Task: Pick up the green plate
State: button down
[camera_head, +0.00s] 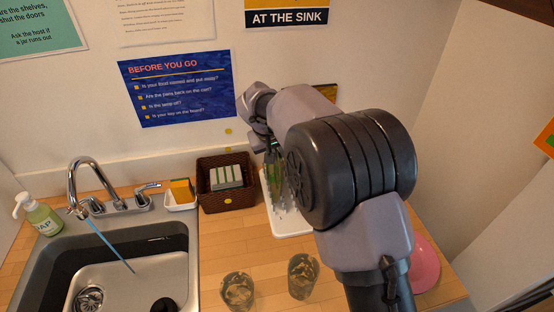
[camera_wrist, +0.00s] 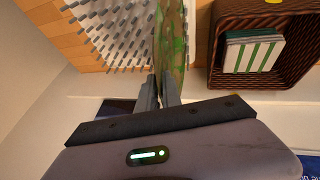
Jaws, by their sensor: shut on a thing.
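The green plate (camera_wrist: 174,45) stands on edge in the wrist view, seen nearly edge-on, with a mottled green and brown face. It is beside the white rack (camera_wrist: 100,62) with its rows of grey pegs; I cannot tell whether its lower edge is still between pegs. My gripper (camera_wrist: 160,88) is shut on the plate's edge. In the head view the plate (camera_head: 275,172) shows partly behind my arm, over the white rack (camera_head: 290,235). My arm hides my fingertips there.
A brown basket (camera_head: 215,205) with striped cloths (camera_head: 226,177) stands left of the rack. Two glasses (camera_head: 238,290) (camera_head: 302,275) stand on the counter in front. A pink bowl or plate (camera_head: 427,265) is at the right. The sink (camera_head: 150,240) and faucet are at the left.

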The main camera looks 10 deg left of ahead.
notch_tip(320, 180, up, 7)
jog(key=shift+p, duration=1.15)
jog(key=s+d, duration=0.4)
jog(key=s, duration=0.4)
jog(key=s+d+b, duration=0.1)
jog(key=s+d, duration=0.3)
jog(key=s, duration=0.4)
jog(key=shift+b, duration=0.3)
